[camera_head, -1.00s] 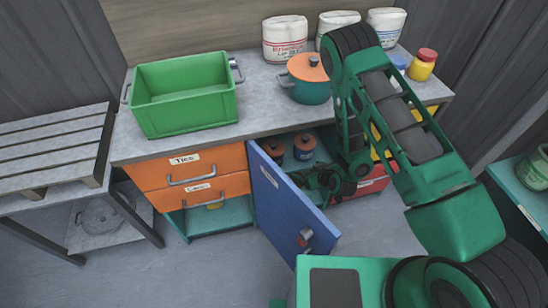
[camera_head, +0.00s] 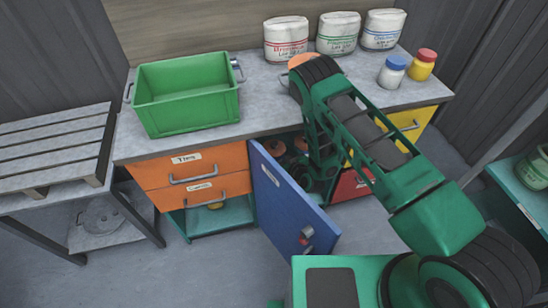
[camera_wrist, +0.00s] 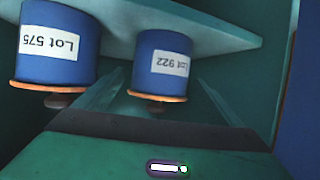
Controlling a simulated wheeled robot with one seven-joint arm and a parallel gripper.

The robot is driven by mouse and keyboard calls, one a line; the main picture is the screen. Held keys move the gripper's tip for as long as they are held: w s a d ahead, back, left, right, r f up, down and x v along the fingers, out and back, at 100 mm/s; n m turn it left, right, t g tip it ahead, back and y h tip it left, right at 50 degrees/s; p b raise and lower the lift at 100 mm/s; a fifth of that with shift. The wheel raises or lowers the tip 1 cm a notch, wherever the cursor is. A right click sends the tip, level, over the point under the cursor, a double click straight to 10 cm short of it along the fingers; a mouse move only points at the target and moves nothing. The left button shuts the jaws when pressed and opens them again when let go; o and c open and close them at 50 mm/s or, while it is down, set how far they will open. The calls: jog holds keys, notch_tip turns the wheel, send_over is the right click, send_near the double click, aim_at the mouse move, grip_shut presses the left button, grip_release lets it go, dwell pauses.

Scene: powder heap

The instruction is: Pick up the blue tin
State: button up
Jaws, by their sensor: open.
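Two blue tins with orange lids stand in the cupboard behind the open blue door. In the wrist view, which is upside down, the tin labelled Lot 922 (camera_wrist: 163,66) is ahead, between the lines of my gripper's fingers (camera_wrist: 160,84). The tin labelled Lot 575 (camera_wrist: 56,45) is to its left. My gripper is open; I cannot tell whether the fingers touch or surround the nearer tin. In the head view the tins show only as orange lids, one of them at the left (camera_head: 275,147), and my arm and the door hide most of my gripper.
The blue door (camera_head: 285,195) stands open close to my arm. Orange drawers (camera_head: 192,172) are left of it. The worktop (camera_head: 262,92) above bears a green crate (camera_head: 187,105), white sacks (camera_head: 337,33) and two jars (camera_head: 392,72). A pale shelf (camera_wrist: 225,42) bears the tins.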

jog(key=shift+r+x, duration=0.2)
jog(key=shift+x, duration=3.25)
jog(key=shift+w, duration=0.1)
jog(key=c, duration=1.2)
